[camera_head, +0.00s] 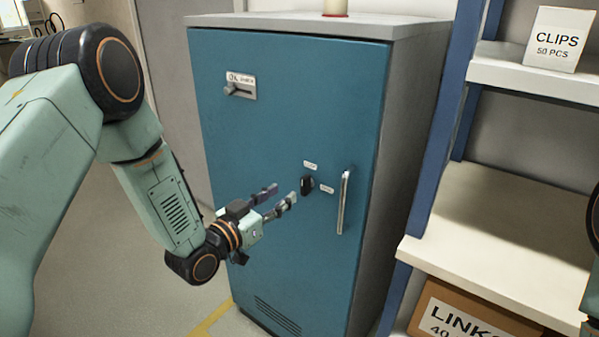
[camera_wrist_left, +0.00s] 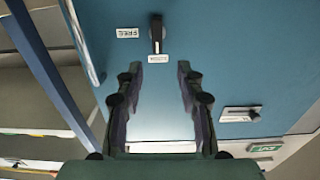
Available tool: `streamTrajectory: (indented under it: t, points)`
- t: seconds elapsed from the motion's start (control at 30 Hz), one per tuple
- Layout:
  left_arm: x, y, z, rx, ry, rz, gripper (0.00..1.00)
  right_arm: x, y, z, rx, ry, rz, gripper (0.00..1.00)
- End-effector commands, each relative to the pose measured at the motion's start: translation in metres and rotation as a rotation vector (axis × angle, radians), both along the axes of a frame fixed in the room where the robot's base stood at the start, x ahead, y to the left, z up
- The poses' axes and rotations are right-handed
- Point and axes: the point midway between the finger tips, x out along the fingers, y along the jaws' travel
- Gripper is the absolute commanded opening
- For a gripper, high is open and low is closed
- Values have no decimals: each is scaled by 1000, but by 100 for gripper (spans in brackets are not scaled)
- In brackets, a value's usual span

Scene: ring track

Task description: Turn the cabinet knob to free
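The blue cabinet (camera_head: 260,130) stands in the middle of the head view with its door closed. A small black knob (camera_head: 307,185) sits on the door, left of the silver handle (camera_head: 343,202). In the left wrist view the knob (camera_wrist_left: 156,33) is upright, in line with a white label (camera_wrist_left: 158,58) too small to read. The FREE label (camera_wrist_left: 128,33) is to its left, off the knob's line. My left gripper (camera_head: 283,194) is open and empty, its fingers pointing at the knob with a gap between. My right gripper is out of view.
A lever latch (camera_head: 240,88) sits at the door's upper left. White shelves (camera_head: 510,220) with a CLIPS box (camera_head: 556,38) and a LINKS carton (camera_head: 470,315) stand close on the right. Floor is clear at the lower left.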

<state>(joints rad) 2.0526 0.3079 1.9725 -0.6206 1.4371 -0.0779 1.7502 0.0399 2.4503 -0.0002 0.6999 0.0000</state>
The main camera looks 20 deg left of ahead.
Motion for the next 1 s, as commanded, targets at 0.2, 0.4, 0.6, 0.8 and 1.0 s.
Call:
streamTrajectory:
  t: [0.2, 0.4, 0.6, 0.8, 1.0]
  points:
    - [22, -14, 0, 4, -9, -7, 38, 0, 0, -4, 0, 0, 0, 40]
    - [50, -27, 0, 3, -7, -5, 38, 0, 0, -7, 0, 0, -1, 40]
    - [67, -33, 0, 1, -4, -2, 38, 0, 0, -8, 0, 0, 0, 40]
    - [71, -33, 0, 0, -3, -2, 38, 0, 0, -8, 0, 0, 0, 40]
    - [71, -31, 0, 0, -3, -1, 32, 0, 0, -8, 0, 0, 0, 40]
